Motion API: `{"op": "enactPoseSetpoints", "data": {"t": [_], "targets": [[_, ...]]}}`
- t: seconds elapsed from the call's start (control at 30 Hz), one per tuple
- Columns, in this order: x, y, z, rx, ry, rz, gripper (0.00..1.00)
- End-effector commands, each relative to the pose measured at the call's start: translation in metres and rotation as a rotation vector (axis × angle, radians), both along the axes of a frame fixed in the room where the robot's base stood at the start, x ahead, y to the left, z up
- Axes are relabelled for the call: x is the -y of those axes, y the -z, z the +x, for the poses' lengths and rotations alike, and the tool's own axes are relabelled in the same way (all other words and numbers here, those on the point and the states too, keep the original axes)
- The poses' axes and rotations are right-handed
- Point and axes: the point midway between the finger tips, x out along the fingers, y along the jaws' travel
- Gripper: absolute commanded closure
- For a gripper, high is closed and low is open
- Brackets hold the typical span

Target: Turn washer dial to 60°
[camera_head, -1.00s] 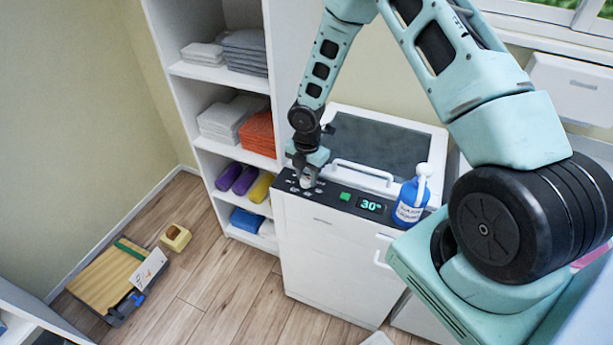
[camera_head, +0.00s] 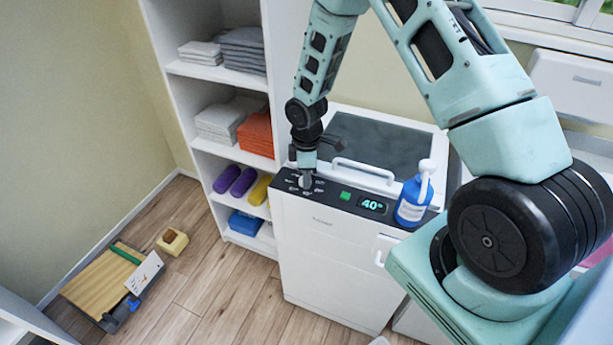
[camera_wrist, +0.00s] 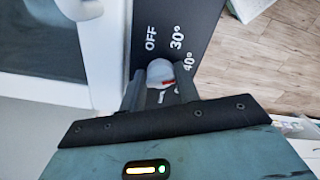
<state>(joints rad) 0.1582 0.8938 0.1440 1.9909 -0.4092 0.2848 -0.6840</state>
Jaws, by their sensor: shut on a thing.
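The washer (camera_head: 330,262) is a white cabinet with a dark control strip along its top front edge. The dial (camera_wrist: 160,72) is a pale grey knob with a red mark, seen between my fingers in the wrist view. My gripper (camera_head: 305,182) points down at the left end of the strip and is shut on the dial. The marks OFF, 30° and 40° show around the dial in the wrist view. Other marks are hidden by the fingers and gripper body.
A blue bottle (camera_head: 412,203) with a white pump stands at the strip's right end. A green button (camera_head: 346,196) and a white lid handle (camera_head: 365,173) lie right of my gripper. A shelf with towels and rolls (camera_head: 217,75) stands close on the left.

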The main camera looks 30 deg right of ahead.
Motion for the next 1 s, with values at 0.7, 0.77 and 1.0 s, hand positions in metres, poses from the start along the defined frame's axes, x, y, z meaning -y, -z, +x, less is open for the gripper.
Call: {"op": "enactPoseSetpoints", "data": {"t": [0.7, 0.77, 1.0], "targets": [[-0.0027, 0.0002, -0.0003, 0.003, 0.645, 0.001, 0.91], [-0.0025, 0.0, -0.0003, 0.003, 0.684, 0.001, 0.91], [-0.003, -0.0004, -0.0003, 0.003, 0.803, 0.001, 0.91]]}}
